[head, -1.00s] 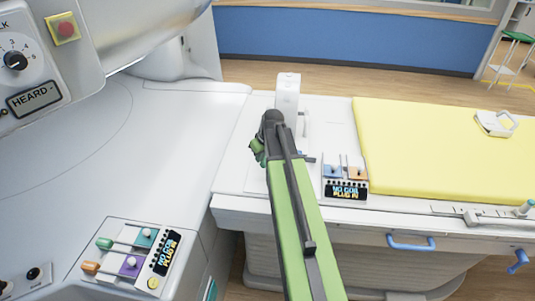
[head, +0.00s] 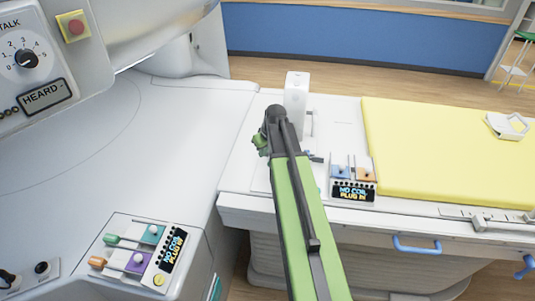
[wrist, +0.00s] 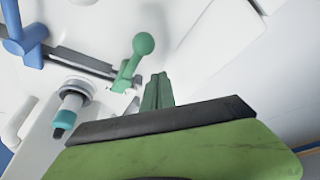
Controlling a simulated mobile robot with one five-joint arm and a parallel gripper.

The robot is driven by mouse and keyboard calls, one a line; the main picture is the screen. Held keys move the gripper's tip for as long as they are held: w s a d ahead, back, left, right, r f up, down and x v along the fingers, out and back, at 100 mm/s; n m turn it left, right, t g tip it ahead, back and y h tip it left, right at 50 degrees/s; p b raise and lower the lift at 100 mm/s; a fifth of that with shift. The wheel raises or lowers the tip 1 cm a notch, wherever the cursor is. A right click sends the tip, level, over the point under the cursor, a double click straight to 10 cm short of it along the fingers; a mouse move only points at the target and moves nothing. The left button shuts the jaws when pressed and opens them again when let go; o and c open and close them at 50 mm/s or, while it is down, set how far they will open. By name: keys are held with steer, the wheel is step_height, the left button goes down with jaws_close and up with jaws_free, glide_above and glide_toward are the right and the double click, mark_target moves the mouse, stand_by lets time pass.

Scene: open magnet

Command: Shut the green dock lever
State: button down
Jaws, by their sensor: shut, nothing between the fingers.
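The green dock lever (wrist: 143,46) shows in the wrist view as a ball-topped handle. Its stem runs down to a slot in a white surface, just left of my gripper. My gripper (wrist: 158,80) is shut and empty, its green fingers pointing toward the white surface. The fingers are beside the lever's stem, with a small gap in the picture; I cannot tell the depth between them. In the head view my gripper (head: 261,143) is over the white table end, partly behind my arm. The lever cannot be made out there.
In the head view, a white block (head: 296,98) stands behind my gripper. A small display panel (head: 353,180) and yellow mattress (head: 440,150) lie to the right.

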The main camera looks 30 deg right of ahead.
steer(key=w+p+v, duration=0.1)
steer(key=p+v, duration=0.8)
steer(key=v, duration=0.1)
steer(key=shift+d+r, duration=0.15)
steer(key=shift+d, duration=0.05)
steer(key=shift+w, duration=0.15)
steer(key=shift+a, duration=0.1)
